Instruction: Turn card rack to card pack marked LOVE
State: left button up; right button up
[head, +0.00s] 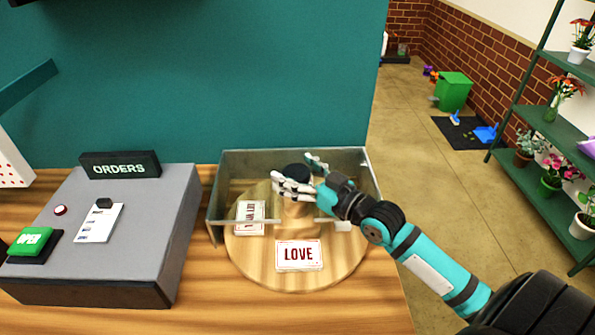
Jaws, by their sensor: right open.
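The card rack is a round wooden turntable (292,276) on the wooden counter, with a clear-walled guard (237,172) around its back and sides. A pale pack (343,226) shows partly at the right, mostly hidden by my arm. My right gripper (293,183) is open at the dark-topped central knob (297,171); I cannot tell whether it touches it. My left gripper is not in view.
A grey order stand (150,220) with an ORDERS sign (120,165), a paper slip (100,222) and a green OPEN button (31,241) is at the left. A green plant shelf (540,150) and a green bin (453,91) stand beyond the counter at the right.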

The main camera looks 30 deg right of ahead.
jog(key=v, duration=1.2)
dwell(0.5)
